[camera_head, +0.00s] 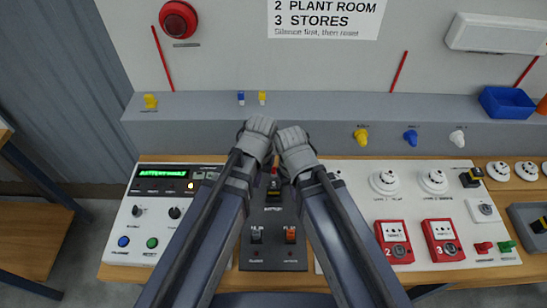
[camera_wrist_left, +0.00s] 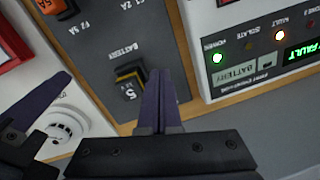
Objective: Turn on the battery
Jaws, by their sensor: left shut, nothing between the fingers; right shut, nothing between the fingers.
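The battery switch (camera_head: 274,188) is a small black and yellow rocker on a dark grey panel (camera_head: 274,225). It is partly covered by my arms in the head view. In the left wrist view the left gripper's fingers (camera_wrist_left: 159,100) are shut and empty, just right of the switch. My right gripper (camera_head: 294,146) is close beside the left one, shut and empty.
A control unit (camera_head: 160,200) with a lit green display is at the left; its display (camera_wrist_left: 302,50) reads FAULT in the wrist view. Black and orange rockers (camera_head: 291,234) sit lower on the panel. Red call points (camera_head: 394,242) and white detectors (camera_head: 384,181) are at the right.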

